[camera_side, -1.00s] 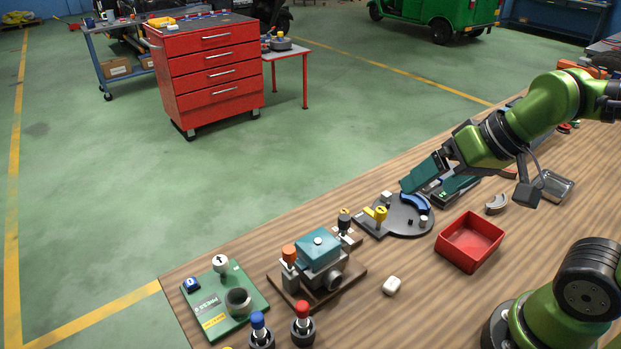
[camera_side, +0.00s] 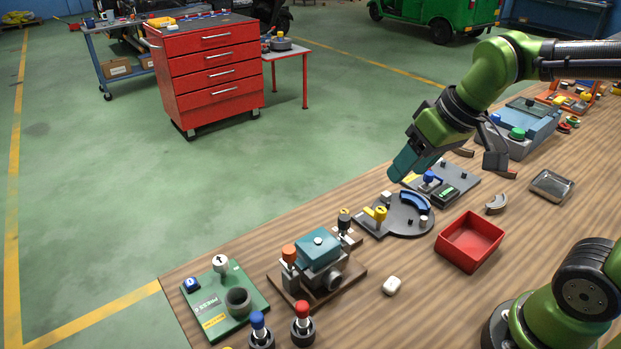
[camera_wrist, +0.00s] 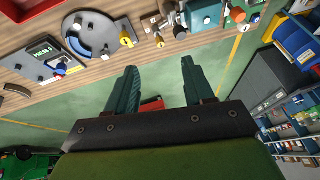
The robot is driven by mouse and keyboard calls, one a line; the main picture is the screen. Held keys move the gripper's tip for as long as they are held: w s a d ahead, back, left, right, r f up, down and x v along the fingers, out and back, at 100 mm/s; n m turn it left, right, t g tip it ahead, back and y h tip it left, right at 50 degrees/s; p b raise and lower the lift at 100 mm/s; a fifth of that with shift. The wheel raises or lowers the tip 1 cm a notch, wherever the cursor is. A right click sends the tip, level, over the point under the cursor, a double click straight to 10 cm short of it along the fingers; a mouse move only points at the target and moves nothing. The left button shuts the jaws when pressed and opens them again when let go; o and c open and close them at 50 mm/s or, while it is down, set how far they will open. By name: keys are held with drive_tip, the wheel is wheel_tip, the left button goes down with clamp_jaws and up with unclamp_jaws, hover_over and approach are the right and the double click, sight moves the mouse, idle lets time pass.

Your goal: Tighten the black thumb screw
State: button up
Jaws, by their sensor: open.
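A small black-headed screw (camera_side: 344,217) stands upright on a small block at the back right corner of the teal-topped fixture (camera_side: 318,247). I take it for the black thumb screw. My gripper (camera_side: 402,172) is open and empty, tilted down to the left. It is in the air near the table's far edge, to the right of the screw and apart from it. Its two teal fingers (camera_wrist: 160,68) are spread in the wrist view.
A round grey plate (camera_side: 405,225) with a blue arc and a yellow knob (camera_side: 380,213) lies between gripper and teal fixture. A red tray (camera_side: 469,243) and a white piece (camera_side: 391,285) are nearer. A green board (camera_side: 222,310) and red and blue knobs are at left.

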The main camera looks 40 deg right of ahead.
sight(345, 217)
drive_tip(key=w+a+r+n+g+h, duration=0.1)
drive_tip(key=w+a+r+n+g, duration=0.2)
drive_tip(key=n, duration=0.5)
drive_tip(key=w+a+n+g, duration=0.25)
drive_tip(key=w+n, duration=0.25)
drive_tip(key=n, duration=0.3)
drive_tip(key=shift+t, duration=0.45)
drive_tip(key=f, duration=1.6)
drive_tip(key=shift+w+a+f, duration=0.15)
drive_tip(key=shift+a, duration=0.15)
clamp_jaws()
